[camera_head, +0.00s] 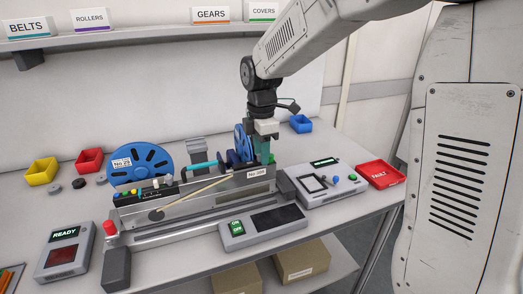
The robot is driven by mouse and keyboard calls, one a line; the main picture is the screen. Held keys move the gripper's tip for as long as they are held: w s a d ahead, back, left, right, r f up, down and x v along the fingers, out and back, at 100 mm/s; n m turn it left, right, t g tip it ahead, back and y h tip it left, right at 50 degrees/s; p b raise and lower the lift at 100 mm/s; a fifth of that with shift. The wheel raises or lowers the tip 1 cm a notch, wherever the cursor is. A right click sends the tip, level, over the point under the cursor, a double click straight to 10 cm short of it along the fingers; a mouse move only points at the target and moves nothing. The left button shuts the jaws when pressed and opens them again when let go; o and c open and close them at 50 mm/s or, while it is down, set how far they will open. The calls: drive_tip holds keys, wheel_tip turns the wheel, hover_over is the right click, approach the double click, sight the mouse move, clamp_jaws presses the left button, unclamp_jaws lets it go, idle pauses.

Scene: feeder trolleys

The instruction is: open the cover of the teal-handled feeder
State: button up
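The feeder (207,199) is a long grey metal unit on the bench, with a teal bar-shaped handle (201,165) near its middle. A blue reel (240,141) stands upright at its right part, and a tan strip runs slantwise along its side. A label reading "No.088" is on its right end. My gripper (263,153) points down at the feeder's right end, just right of the blue reel and apart from the teal handle. Green parts show below its white body. Its fingertips are small and partly hidden, so their opening and any contact are unclear. I cannot make out the cover's edge.
A large blue reel (142,163) stands behind the feeder's left end. A READY box (65,250), a control box (263,225) and a panel device (326,183) stand around it. A red FAULT tray (381,173) is at right. Yellow and red bins are at back left.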

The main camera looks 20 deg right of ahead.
clamp_jaws()
